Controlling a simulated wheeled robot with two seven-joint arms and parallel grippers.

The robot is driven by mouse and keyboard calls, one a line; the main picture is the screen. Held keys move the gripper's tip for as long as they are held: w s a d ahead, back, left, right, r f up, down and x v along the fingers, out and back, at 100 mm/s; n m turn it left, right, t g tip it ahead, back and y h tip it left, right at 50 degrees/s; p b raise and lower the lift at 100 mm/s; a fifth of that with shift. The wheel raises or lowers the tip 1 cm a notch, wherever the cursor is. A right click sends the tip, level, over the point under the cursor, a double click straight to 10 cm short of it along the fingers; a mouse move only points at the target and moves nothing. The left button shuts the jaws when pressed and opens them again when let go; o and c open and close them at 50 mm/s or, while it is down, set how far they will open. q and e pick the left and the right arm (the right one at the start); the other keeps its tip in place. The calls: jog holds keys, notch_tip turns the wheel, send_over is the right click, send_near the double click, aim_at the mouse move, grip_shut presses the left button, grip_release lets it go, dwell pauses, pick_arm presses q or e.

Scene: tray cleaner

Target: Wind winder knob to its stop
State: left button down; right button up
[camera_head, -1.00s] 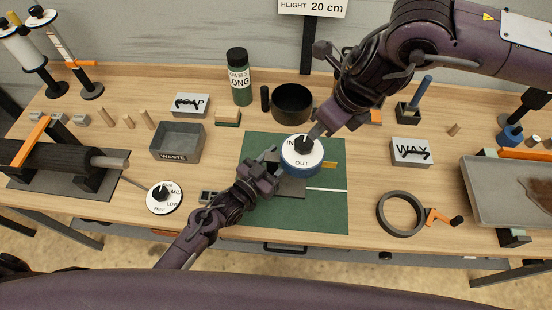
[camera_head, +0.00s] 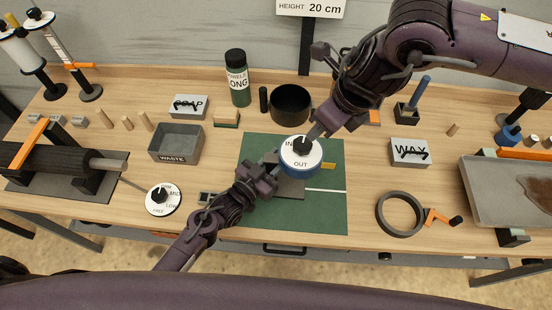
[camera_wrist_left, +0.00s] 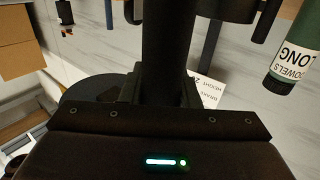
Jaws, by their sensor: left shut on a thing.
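The winder (camera_head: 301,165) is a round blue drum with a white top marked IN and OUT, on the green mat. Its black winder knob (camera_head: 301,148) stands in the middle of the top. My right gripper (camera_head: 313,135) comes down from the upper right with its tips at the knob; whether they are closed on it is hidden. My left gripper (camera_head: 270,166) is at the left side of the winder, shut on what looks like its body; the contact is not clear. The left wrist view shows dark gripper parts, with the held part unclear.
A black cup (camera_head: 291,102) and a green dowel bottle (camera_head: 238,80) stand behind the winder. A grey WASTE bin (camera_head: 177,154) is left, a WAX box (camera_head: 410,152) and a grey ring (camera_head: 379,215) right. The front of the green mat (camera_head: 300,218) is clear.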

aim_at(295, 140)
jog(key=o, duration=0.4)
jog(key=shift+s+a+f, duration=0.1)
jog(key=shift+a+f, duration=0.05)
jog(key=shift+a, duration=0.05)
jog(key=shift+o, duration=0.9)
jog(key=a+m+y, duration=0.1)
jog(key=s+a+f+m+g+y, duration=0.1)
jog(key=a+f+m+y, duration=0.1)
jog(key=m, duration=0.1)
jog(key=shift+s+a+f+g, duration=0.1)
jog(key=shift+s+a+g, duration=0.2)
jog(key=shift+s+g, duration=0.1)
jog(key=f+m+y, duration=0.1)
jog(key=m+y, duration=0.2)
jog(key=m, duration=0.3)
jog(key=w+d+f+m+t+y, duration=0.1)
jog(key=f+m+y, duration=0.1)
jog(key=m, duration=0.5)
jog(key=f+m+y, duration=0.1)
jog(key=m+y, duration=0.3)
jog(key=m, duration=0.2)
jog(key=shift+w+d+f+y, duration=0.15)
jog(key=shift+y, duration=0.15)
jog(key=d+f+m+t+y, duration=0.1)
jog(key=d+f+m+t, duration=0.35)
jog(key=d+m, duration=0.45)
jog(key=shift+m, duration=0.3)
jog(key=x, duration=1.2)
jog(key=shift+a+r, duration=0.1)
jog(key=shift+r, duration=0.15)
